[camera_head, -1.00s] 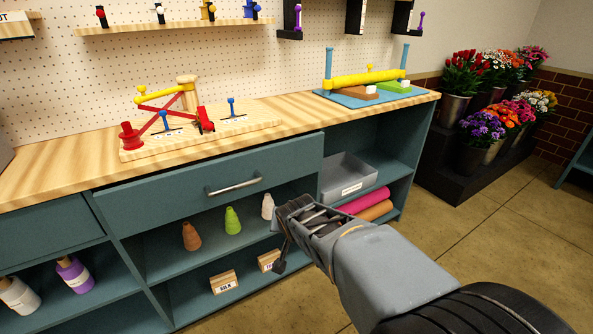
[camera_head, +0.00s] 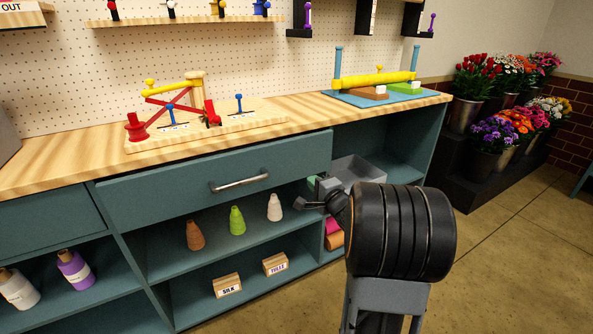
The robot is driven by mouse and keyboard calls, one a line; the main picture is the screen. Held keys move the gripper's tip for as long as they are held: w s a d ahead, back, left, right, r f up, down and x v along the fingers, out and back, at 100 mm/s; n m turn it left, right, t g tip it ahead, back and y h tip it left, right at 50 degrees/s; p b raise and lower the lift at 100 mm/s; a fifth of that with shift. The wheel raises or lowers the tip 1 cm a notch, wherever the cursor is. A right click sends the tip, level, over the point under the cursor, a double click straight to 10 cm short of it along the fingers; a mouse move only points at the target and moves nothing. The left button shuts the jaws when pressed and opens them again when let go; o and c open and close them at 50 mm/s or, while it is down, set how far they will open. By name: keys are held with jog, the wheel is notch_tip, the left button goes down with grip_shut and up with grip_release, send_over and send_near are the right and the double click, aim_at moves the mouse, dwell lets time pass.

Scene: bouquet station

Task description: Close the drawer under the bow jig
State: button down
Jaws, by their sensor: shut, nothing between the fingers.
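The bow jig, a wooden board (camera_head: 243,122) with pegs and a red and yellow frame, stands on the bench top. Under it is a wide teal drawer (camera_head: 170,190) with a silver bar handle (camera_head: 240,181). Its front appears to stand a little forward of the cabinet. I cannot see inside it. My gripper (camera_head: 308,203) is right of and below the handle, near the drawer's lower right corner. It is shut and empty, apart from the handle. My thick black wrist partly hides it.
Open shelves below hold small cones (camera_head: 237,221) and wooden blocks (camera_head: 228,286). A grey bin (camera_head: 357,168) and rolls (camera_head: 334,240) are partly behind my arm. Bottles (camera_head: 75,270) stand at lower left. Flower buckets (camera_head: 463,114) are at right. The floor (camera_head: 510,235) at right is clear.

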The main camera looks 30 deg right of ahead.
aim_at(293, 163)
jog(key=w+b, duration=0.3)
jog(key=w, duration=0.7)
jog(key=shift+w, duration=0.3)
